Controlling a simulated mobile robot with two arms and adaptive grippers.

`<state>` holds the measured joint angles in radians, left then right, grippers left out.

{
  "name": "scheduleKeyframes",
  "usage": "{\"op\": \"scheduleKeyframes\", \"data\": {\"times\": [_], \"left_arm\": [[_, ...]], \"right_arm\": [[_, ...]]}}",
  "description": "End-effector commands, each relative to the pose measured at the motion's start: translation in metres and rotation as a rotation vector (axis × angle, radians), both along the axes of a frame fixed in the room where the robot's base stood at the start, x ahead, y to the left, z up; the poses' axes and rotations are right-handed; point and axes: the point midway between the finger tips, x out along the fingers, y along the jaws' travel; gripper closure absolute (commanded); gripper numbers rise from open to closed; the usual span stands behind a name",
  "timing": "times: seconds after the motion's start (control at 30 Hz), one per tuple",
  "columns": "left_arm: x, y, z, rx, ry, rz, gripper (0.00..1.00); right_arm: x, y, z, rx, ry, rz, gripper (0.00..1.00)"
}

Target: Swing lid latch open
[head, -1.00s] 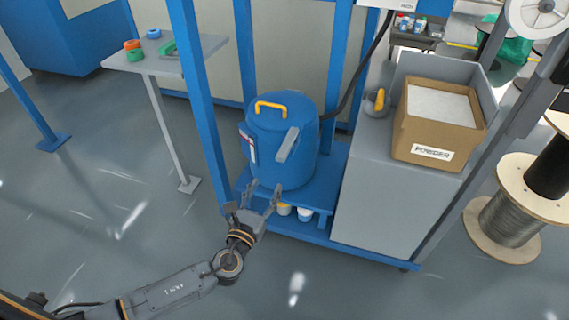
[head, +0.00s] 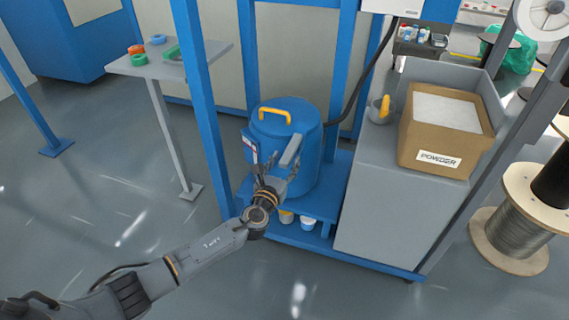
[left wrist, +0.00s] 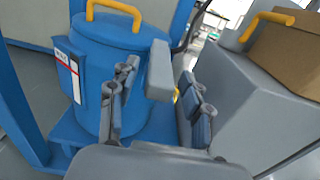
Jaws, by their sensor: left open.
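A blue drum with a lid (head: 308,157) stands on a blue platform, and its yellow lid handle (head: 274,111) arches over the top. The grey lid latch (head: 290,150) sits on the drum's front side. It also shows in the left wrist view (left wrist: 160,70), rising between the fingers. My left gripper (head: 273,178) is just below and in front of the latch. In the left wrist view its fingers (left wrist: 156,105) are spread, one on each side of the latch's lower end; I cannot tell whether they touch it. My right gripper is not in view.
A grey cabinet (head: 375,220) with a powder box (head: 445,128) and a scoop (head: 381,108) stands to the right. A blue post (head: 205,110) rises left of the drum. A small table (head: 205,60) holds coloured rings. Cups (head: 307,222) sit below the platform.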

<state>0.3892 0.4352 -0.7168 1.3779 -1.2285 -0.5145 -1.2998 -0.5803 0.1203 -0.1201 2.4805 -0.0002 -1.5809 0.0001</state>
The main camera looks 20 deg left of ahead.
Motion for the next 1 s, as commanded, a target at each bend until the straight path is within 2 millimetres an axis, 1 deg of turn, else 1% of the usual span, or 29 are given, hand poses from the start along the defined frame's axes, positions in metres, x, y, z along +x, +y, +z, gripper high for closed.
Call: {"op": "scheduleKeyframes", "data": {"times": [0.13, 0.17, 0.2, 0.27, 0.3, 0.4, 0.77, 1.0], "left_arm": [[-0.0002, -0.0001, -0.0001, 0.000, 0.000, 0.000, 0.51], [-0.0002, -0.0001, -0.0001, -0.001, 0.000, 0.000, 0.53], [-0.0003, 0.0000, -0.0001, 0.000, 0.000, 0.000, 0.61], [-0.0003, 0.0000, -0.0001, 0.000, 0.000, 0.000, 0.73], [-0.0004, 0.0000, -0.0002, 0.000, 0.000, 0.000, 0.81], [-0.0004, 0.0001, -0.0002, 0.000, 0.000, 0.000, 1.00], [-0.0005, -0.0017, 0.0001, -0.003, 0.001, 0.014, 1.00], [0.0009, -0.0092, 0.0007, -0.005, 0.002, 0.106, 1.00]], "right_arm": [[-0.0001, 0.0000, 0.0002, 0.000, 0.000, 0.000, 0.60], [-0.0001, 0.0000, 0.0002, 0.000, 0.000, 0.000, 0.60], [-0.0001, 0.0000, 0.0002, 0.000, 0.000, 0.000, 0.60], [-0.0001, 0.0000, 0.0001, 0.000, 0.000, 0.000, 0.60], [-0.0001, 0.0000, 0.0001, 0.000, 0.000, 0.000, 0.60], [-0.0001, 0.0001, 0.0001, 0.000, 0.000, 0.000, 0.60], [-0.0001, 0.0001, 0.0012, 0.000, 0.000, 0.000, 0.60], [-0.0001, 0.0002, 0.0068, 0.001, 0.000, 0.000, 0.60]]}}
